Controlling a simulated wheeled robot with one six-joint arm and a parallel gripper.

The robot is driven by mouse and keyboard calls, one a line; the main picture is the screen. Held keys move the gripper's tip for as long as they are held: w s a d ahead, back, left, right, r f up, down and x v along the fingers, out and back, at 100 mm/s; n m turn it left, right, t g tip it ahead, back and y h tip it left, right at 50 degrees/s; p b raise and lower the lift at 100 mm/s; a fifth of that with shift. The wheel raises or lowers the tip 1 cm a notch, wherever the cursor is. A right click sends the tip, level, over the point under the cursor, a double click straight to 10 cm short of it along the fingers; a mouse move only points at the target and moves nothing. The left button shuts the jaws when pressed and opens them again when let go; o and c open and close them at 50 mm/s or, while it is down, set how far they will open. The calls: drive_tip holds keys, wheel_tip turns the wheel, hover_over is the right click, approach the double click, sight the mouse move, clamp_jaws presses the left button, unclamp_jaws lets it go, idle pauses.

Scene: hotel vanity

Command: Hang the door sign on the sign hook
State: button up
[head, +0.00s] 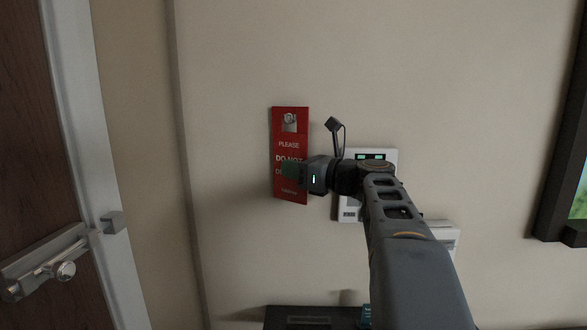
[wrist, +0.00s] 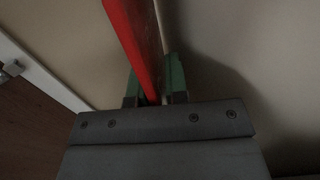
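The red door sign (head: 291,146) is upright against or just in front of the wall, tilted slightly. White lettering shows on it. A silver sign hook (head: 289,119) shows at the hole near the sign's top; I cannot tell whether the sign's weight rests on it. My gripper (head: 290,170) reaches in from the right at the sign's lower half and covers part of the lettering. In the wrist view, the sign (wrist: 138,42) runs down between the green fingertips of my gripper (wrist: 155,85), which look closed on its lower part.
A white wall panel (head: 388,156) with green lights is behind my arm, with a smaller white box (head: 443,238) below right. A door with a metal lever handle (head: 45,260) is at left. A dark-framed screen (head: 562,150) is at right. A dark surface (head: 310,318) lies below.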

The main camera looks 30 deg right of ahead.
drive_tip(key=o, duration=0.4)
drive_tip(key=b+v, duration=0.3)
drive_tip(key=v, duration=1.1)
drive_tip(key=w+a+f+n+g+h, duration=0.1)
drive_tip(key=a+f+n+g, duration=0.4)
drive_tip(key=f, duration=0.3)
drive_tip(key=w+a+f+n+g+h, duration=0.15)
drive_tip(key=a+f+n, duration=0.25)
drive_tip(key=a+f, duration=0.4)
drive_tip(key=shift+s+a+f+n+g+h, duration=0.85)
drive_tip(key=shift+s+f+n+h, duration=0.4)
drive_tip(key=shift+f+n, duration=2.1)
drive_tip(key=shift+s+a+f+n+g+h, duration=0.9)
drive_tip(key=shift+s+f+n, duration=0.55)
drive_tip(key=shift+f+n, duration=1.9)
drive_tip(key=shift+s+a+f+n+g+h, duration=0.7)
drive_tip(key=shift+s+a+f+n+h, duration=0.5)
drive_tip(key=shift+f+n, duration=2.15)
drive_tip(key=shift+s+d+r+n, duration=0.15)
drive_tip(key=shift+d+r+n, duration=0.1)
drive_tip(key=shift+r+n, duration=0.25)
